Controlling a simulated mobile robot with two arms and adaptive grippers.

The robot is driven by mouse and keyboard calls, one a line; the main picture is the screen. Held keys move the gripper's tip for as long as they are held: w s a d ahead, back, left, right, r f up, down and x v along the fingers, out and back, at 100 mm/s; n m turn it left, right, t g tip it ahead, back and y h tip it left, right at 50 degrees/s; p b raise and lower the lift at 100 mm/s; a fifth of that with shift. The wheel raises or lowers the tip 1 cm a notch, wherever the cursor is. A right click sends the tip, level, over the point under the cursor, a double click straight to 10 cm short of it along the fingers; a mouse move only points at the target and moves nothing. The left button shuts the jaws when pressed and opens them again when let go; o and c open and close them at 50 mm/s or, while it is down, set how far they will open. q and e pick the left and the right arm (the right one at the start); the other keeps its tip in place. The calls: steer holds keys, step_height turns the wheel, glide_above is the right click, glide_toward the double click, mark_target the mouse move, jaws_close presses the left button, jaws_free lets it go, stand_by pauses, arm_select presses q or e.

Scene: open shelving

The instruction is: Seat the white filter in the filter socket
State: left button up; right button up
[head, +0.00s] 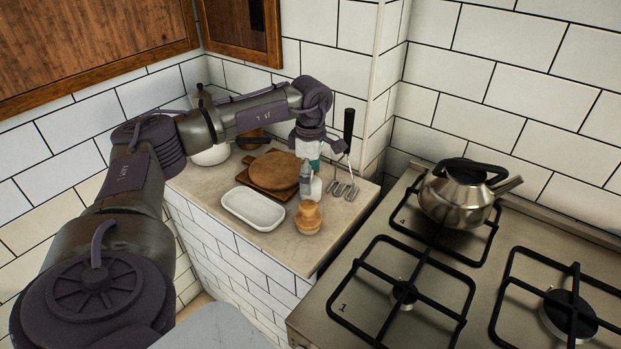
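My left arm comes in from the left and bends down over the counter. My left gripper (310,180) points down above the counter's right part, close behind a small wooden jar (308,218). A small white item (317,190) shows right beside the fingertips; whether it is held or stands behind them I cannot tell. The fingers are too small to show whether they are open or shut. I cannot make out a white filter or a filter socket with certainty. My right gripper is not in view.
The counter (285,240) carries a white dish (253,208), wooden boards (275,171), a white rounded vessel (210,155) and metal utensils (343,188). A stove (400,335) with a steel kettle (460,193) stands at the right. Tiled walls close off the back.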

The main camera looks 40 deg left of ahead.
arm_select(q)
steer(key=c, duration=1.4)
